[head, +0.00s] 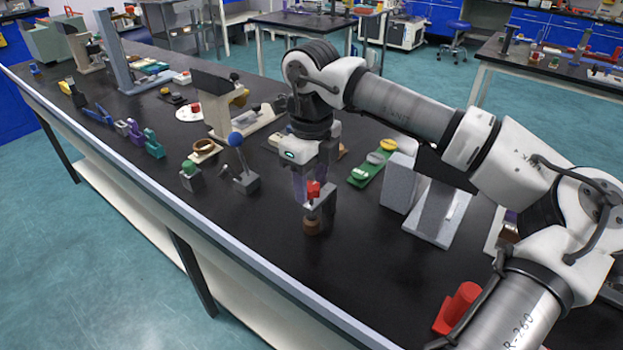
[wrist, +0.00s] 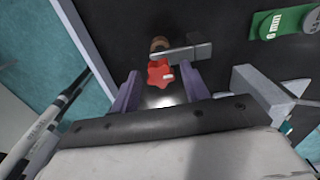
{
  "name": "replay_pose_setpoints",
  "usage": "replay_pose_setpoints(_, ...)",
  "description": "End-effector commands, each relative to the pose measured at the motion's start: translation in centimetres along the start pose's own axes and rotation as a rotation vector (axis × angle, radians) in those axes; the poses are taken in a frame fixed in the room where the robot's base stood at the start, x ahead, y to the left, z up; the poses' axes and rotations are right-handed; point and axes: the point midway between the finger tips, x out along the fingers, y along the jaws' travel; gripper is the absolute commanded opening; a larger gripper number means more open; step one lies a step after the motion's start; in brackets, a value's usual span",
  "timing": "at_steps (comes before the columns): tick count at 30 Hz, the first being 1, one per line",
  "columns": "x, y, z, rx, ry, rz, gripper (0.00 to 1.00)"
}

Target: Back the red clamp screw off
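The red clamp screw (head: 313,189) stands on top of a grey clamp block (head: 325,203) near the front edge of the bench. In the wrist view its red star-shaped knob (wrist: 160,73) lies between the two purple fingers of my gripper (wrist: 159,85), with a gap on each side. In the head view my gripper (head: 305,185) is right above and around the knob, pointing down. A copper-brown round part (head: 311,227) sits below the clamp; it also shows in the wrist view (wrist: 159,44). The screw's shaft is mostly hidden.
A blue-ball lever (head: 236,139) and a green-topped block (head: 190,176) stand to the left. The bench in front of the clamp is clear.

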Motion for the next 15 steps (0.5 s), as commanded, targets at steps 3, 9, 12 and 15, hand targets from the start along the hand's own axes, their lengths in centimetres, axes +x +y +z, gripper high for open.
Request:
replay_pose_setpoints(3, 0.0, 0.0, 0.0, 0.000, 0.000, 0.000, 0.52)
replay_pose_setpoints(9, -0.1, 0.0, 0.0, 0.001, 0.000, 0.000, 0.52)
replay_pose_setpoints(12, -0.5, 0.0, 0.0, 0.001, -0.001, -0.001, 0.52)
replay_pose_setpoints(15, -1.9, -0.1, 0.1, 0.002, -0.002, -0.004, 0.52)
